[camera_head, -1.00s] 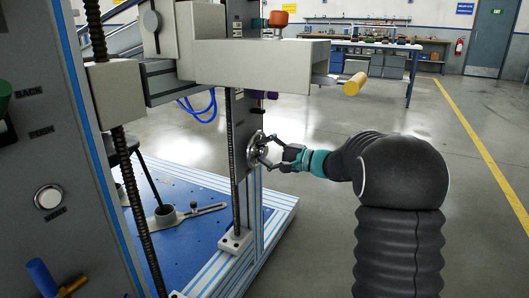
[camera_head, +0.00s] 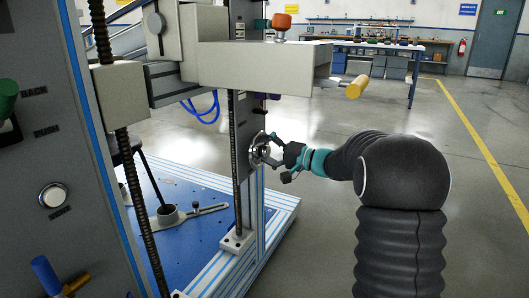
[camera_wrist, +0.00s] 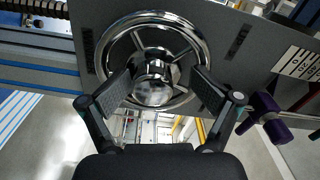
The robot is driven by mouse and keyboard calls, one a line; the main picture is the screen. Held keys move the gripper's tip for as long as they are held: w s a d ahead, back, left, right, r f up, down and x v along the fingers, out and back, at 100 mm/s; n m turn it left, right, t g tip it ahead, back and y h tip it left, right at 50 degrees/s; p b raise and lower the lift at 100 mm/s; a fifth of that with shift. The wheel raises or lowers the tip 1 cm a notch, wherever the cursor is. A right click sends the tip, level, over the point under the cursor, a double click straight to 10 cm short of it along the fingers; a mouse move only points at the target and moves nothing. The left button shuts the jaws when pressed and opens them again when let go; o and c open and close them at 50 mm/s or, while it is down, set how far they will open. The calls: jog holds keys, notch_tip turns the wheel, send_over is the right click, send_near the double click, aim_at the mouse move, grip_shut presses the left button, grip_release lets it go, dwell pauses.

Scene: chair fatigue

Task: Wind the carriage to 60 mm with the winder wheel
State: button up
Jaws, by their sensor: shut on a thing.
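The winder wheel (camera_head: 257,149) is a chrome wheel on the grey upright plate, seen in the head view. In the wrist view, the wheel (camera_wrist: 115,45) shows its rim, spokes and a shiny central hub (camera_wrist: 153,86). My gripper (camera_head: 267,152) is at the wheel, its fingers on both sides of the hub; in the wrist view my gripper (camera_wrist: 153,92) is shut on it. The carriage (camera_head: 258,68) is a pale beam above the wheel, with a yellow-ended knob (camera_head: 356,87). A white plate with dark marks (camera_wrist: 300,63) is too small to read.
A grey panel with a round button (camera_head: 53,195) stands at the left. A blue base plate (camera_head: 190,230) with a silver clamp lies below the upright. A purple knob (camera_wrist: 272,117) sits right of my gripper. The floor at right is clear.

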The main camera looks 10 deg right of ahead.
jog(key=shift+d+f, duration=0.15)
jog(key=shift+s+d, duration=0.3)
jog(key=shift+d, duration=0.2)
jog(key=shift+v, duration=2.2)
jog(key=shift+a, duration=0.1)
jog(key=shift+r+m+p, duration=0.2)
jog(key=shift+m+p, duration=0.6)
jog(key=shift+p, duration=0.2)
jog(key=m+p, duration=0.6)
jog(key=shift+f+m, duration=0.1)
jog(key=shift+m, duration=0.2)
jog(key=shift+f, duration=0.2)
